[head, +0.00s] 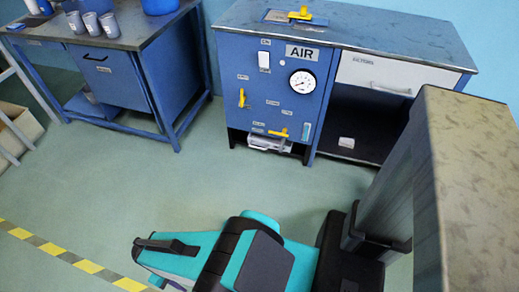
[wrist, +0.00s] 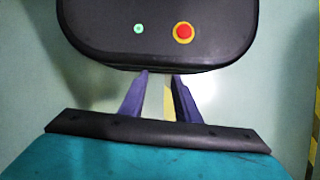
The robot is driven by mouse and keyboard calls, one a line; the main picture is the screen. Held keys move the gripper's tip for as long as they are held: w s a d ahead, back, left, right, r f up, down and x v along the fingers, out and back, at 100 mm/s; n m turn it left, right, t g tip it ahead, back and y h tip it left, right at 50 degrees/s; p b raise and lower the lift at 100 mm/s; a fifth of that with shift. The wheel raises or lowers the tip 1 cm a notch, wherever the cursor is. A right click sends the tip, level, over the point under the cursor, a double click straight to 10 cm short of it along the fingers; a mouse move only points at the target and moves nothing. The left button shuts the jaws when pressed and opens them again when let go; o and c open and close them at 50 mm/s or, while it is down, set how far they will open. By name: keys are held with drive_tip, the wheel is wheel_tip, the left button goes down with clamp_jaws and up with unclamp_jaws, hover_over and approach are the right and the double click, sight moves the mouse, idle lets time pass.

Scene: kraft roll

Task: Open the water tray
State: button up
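A blue cabinet (head: 265,85) marked AIR stands across the floor in the head view. A small pale grey tray-like piece (head: 268,143) sits low in the opening under its front panel. It looks like the water tray, but its label is too small to read and I cannot tell how far it is pushed in. My gripper (wrist: 160,76) shows in the wrist view with its two dark fingers apart and nothing between them. In the head view my teal arm is low in the foreground, well apart from the cabinet, and the fingertips cannot be made out.
The panel carries a gauge (head: 302,82) and yellow levers (head: 242,98). A white drawer (head: 376,73) and open shelf are to its right. A blue workbench (head: 105,70) with cups stands left. Green floor between is clear. A striped floor line (head: 75,260) runs lower left.

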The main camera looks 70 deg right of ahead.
drive_tip(key=w+d+f+m+t+y+b, duration=0.1)
drive_tip(key=w+d+f+m+t+b, duration=0.3)
drive_tip(key=w+f, duration=0.4)
drive_tip(key=w+d+f+m+t+b, duration=0.25)
drive_tip(key=w+d+f+b, duration=0.3)
drive_tip(key=w, duration=0.35)
drive_tip(key=w+d+f+m+t+h+b, duration=0.25)
drive_tip(key=w+d+m+b, duration=0.25)
drive_tip(key=d, duration=0.6)
drive_tip(key=w+d+f+m+t+h+b, duration=0.25)
drive_tip(key=w+d+m+b, duration=0.2)
drive_tip(key=d, duration=0.75)
drive_tip(key=s+d+f+m+h+b, duration=0.1)
drive_tip(key=s+d+m+h+b, duration=0.25)
drive_tip(key=d, duration=0.85)
drive_tip(key=s+d+f+m+h+b, duration=0.15)
drive_tip(key=d+m+b, duration=0.4)
drive_tip(key=d, duration=0.65)
drive_tip(key=s+d+m+g+h+b, duration=0.6)
drive_tip(key=s+d+m+h+b, duration=0.1)
drive_tip(key=s+d, duration=1.3)
drive_tip(key=d+m+b, duration=0.1)
drive_tip(key=m, duration=0.1)
drive_tip(key=shift+s+r+m+b, duration=0.2)
drive_tip(key=shift+r+m+b, duration=0.1)
drive_tip(key=shift+r, duration=0.05)
